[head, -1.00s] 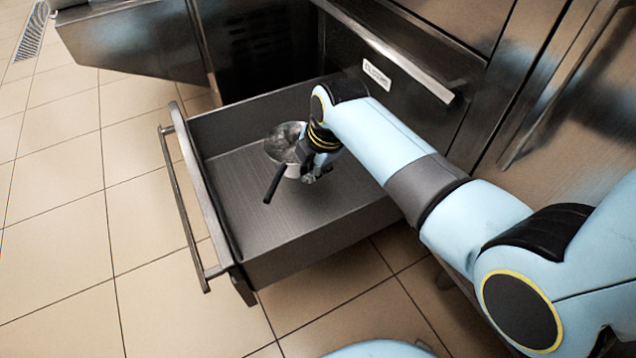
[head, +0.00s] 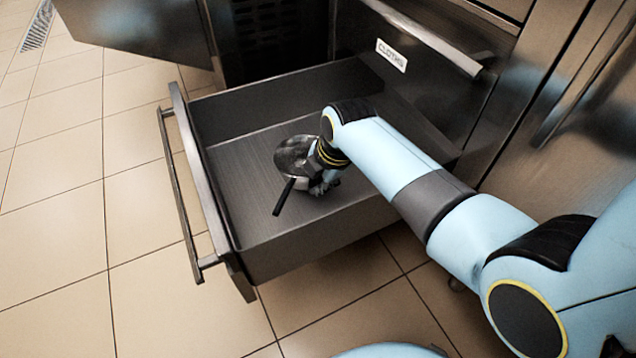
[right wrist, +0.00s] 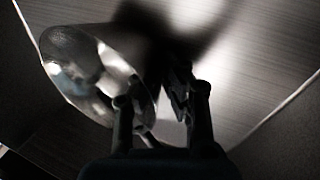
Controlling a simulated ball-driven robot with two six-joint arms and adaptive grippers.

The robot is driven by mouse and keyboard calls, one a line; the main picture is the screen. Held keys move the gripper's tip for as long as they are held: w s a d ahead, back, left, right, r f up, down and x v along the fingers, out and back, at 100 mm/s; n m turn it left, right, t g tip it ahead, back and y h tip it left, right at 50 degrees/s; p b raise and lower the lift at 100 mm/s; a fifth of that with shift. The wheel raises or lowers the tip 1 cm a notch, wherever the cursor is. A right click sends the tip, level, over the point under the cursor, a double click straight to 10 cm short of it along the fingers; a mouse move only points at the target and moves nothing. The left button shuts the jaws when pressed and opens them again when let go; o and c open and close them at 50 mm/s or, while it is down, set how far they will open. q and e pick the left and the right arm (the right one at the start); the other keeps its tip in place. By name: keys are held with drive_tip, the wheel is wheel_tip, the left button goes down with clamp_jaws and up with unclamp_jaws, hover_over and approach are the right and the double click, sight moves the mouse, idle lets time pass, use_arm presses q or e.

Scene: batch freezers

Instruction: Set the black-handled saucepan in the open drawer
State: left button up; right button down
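The saucepan (head: 293,158), a shiny metal pan with a black handle (head: 284,197), is inside the open drawer (head: 243,160). Its handle points toward the lower left, and it looks upright, low over or on the drawer floor. My right gripper (head: 324,184) is down in the drawer at the pan's right side. In the right wrist view the pan (right wrist: 95,75) is at the left. The fingers (right wrist: 158,105) stand apart there, one overlapping the pan and one beyond its rim, with a gap visible. Contact is unclear. My left gripper is not in view.
The drawer's bar handle (head: 180,195) and front panel are at the left. A labelled steel front (head: 430,90) stands behind the drawer on the right. Tiled floor (head: 60,240) is clear at the left. The drawer floor around the pan is bare.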

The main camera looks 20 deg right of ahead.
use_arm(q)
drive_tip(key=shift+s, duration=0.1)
use_arm(e)
drive_tip(key=c, duration=1.5)
unclamp_jaws()
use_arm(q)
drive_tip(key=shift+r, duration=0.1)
use_arm(e)
drive_tip(key=shift+r, duration=0.1)
drive_tip(key=shift+s+r+p, duration=0.1)
drive_tip(key=shift+r+p, duration=0.4)
drive_tip(key=shift+r, duration=0.1)
drive_tip(key=p+v, duration=0.3)
drive_tip(key=v, duration=0.1)
drive_tip(key=shift+d+r, duration=0.1)
drive_tip(key=shift+r, duration=0.1)
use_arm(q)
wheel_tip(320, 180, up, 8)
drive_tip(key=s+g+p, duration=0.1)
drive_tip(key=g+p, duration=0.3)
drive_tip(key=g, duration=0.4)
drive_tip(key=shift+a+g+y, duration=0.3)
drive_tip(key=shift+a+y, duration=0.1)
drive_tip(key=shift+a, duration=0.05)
use_arm(e)
drive_tip(key=v, duration=0.6)
drive_tip(key=shift+s, duration=0.25)
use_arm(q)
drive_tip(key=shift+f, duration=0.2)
